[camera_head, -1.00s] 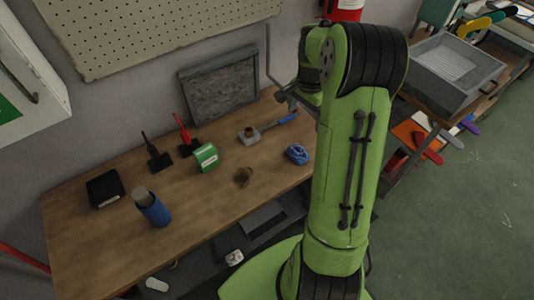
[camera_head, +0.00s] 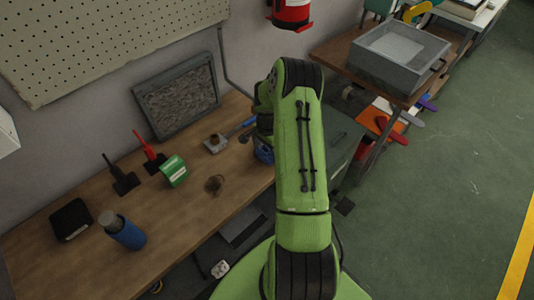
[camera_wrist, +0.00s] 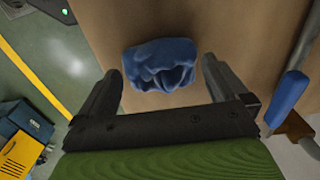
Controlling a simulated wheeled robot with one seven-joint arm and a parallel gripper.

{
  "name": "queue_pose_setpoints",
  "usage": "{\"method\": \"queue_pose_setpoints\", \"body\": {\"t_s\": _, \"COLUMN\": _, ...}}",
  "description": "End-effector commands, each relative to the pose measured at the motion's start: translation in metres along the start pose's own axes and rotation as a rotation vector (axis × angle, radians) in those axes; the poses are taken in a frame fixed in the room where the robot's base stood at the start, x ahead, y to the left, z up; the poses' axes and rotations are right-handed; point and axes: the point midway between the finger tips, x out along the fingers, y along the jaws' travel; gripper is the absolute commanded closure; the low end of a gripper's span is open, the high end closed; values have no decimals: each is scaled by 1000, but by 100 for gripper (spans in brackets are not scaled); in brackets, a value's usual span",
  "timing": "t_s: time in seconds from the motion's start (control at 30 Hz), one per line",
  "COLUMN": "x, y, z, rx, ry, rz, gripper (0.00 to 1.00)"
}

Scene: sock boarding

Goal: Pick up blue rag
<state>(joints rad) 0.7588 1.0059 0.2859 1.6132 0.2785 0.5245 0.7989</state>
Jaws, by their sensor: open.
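The blue rag (camera_wrist: 160,64) is a crumpled lump on the wooden bench top (camera_wrist: 225,25) in the wrist view. It lies just beyond and between the two dark fingers of my gripper (camera_wrist: 160,90), which is open and empty. In the head view the rag (camera_head: 263,150) shows only partly at the bench's right end, mostly hidden behind my green arm. The gripper's fingers are hidden there.
A blue-handled tool (camera_wrist: 288,98) lies right of my gripper in the wrist view. On the bench stand a green box (camera_head: 174,171), a blue bottle (camera_head: 126,234) and a black box (camera_head: 71,219). A framed panel (camera_head: 178,97) leans at the back.

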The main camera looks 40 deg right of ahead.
Motion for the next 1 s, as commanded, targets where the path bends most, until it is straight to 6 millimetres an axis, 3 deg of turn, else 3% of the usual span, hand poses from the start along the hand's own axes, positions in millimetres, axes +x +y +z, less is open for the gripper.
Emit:
{"method": "queue_pose_setpoints", "body": {"t_s": 0.1, "x": 10, "y": 0, "z": 0, "rx": 0, "ry": 0, "rz": 0, "gripper": 0}}
{"method": "queue_pose_setpoints", "body": {"t_s": 0.27, "x": 10, "y": 0, "z": 0, "rx": -1, "ry": 1, "rz": -1, "gripper": 0}}
{"method": "queue_pose_setpoints", "body": {"t_s": 0.57, "x": 10, "y": 0, "z": 0, "rx": -1, "ry": 0, "rz": 0, "gripper": 42}}
{"method": "queue_pose_setpoints", "body": {"t_s": 0.77, "x": 9, "y": 0, "z": 0, "rx": -1, "ry": 1, "rz": -1, "gripper": 42}}
{"method": "queue_pose_setpoints", "body": {"t_s": 0.87, "x": -3, "y": -1, "z": 0, "rx": -2, "ry": 3, "rz": -3, "gripper": 42}}
{"method": "queue_pose_setpoints", "body": {"t_s": 1.0, "x": -38, "y": -1, "z": 0, "rx": -2, "ry": 5, "rz": -4, "gripper": 42}}
